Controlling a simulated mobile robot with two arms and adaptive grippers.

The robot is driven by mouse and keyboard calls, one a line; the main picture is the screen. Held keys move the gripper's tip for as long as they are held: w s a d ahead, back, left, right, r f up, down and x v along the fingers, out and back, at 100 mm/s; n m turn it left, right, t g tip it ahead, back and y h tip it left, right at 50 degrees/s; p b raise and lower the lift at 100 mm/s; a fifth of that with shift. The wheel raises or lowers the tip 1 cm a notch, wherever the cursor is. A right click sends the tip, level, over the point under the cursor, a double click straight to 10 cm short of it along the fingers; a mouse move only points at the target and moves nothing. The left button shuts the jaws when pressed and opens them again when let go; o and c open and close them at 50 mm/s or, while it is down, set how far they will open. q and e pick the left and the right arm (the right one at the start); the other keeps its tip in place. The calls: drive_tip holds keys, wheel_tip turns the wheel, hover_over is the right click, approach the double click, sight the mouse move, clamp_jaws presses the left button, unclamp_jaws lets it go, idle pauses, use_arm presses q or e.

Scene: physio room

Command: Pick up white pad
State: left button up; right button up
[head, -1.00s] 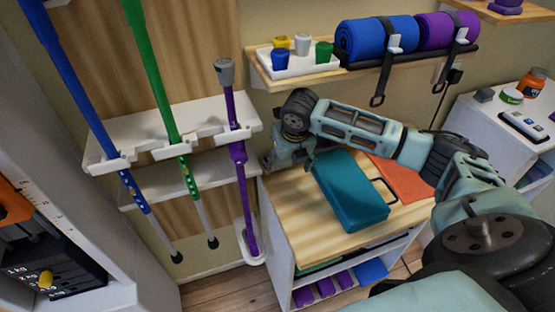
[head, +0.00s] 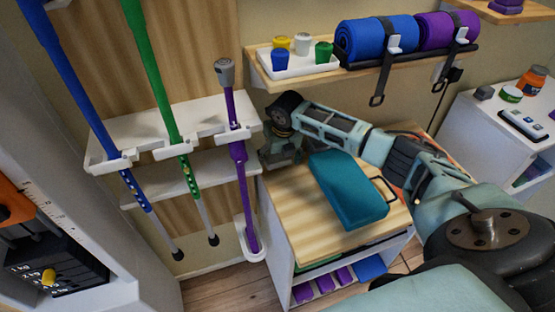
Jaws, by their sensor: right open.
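I cannot make out a white pad for certain in the head view; the arm hides part of the wooden cabinet top (head: 290,205). My right gripper (head: 278,160) points down over the back left corner of that top, beside the purple crutch. It is open, and I see nothing held in it. Its fingertips are small and dark, so contact with the top is unclear. My left gripper is not in view.
A teal case (head: 347,190) lies on the cabinet top, right of the gripper. A purple crutch (head: 238,165) stands in a rack (head: 125,140) close to the left. Above are a shelf with a white tray (head: 290,66) and rolled mats (head: 378,40). The top's front left is clear.

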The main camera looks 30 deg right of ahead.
sight(277, 155)
drive_tip(key=c, duration=0.8)
drive_tip(key=shift+r, duration=0.1)
drive_tip(key=shift+r, duration=0.55)
wheel_tip(277, 155, up, 2)
drive_tip(key=shift+r+b, duration=0.2)
drive_tip(key=shift+b, duration=0.3)
drive_tip(key=s+a, duration=0.1)
drive_tip(key=s, duration=0.5)
drive_tip(key=s+a+b, duration=0.1)
drive_tip(key=s, duration=0.4)
drive_tip(key=s+a+b, duration=0.1)
drive_tip(key=s+a, duration=0.1)
drive_tip(key=s, duration=0.4)
drive_tip(key=shift+s+a+f, duration=0.1)
drive_tip(key=shift+s, duration=0.2)
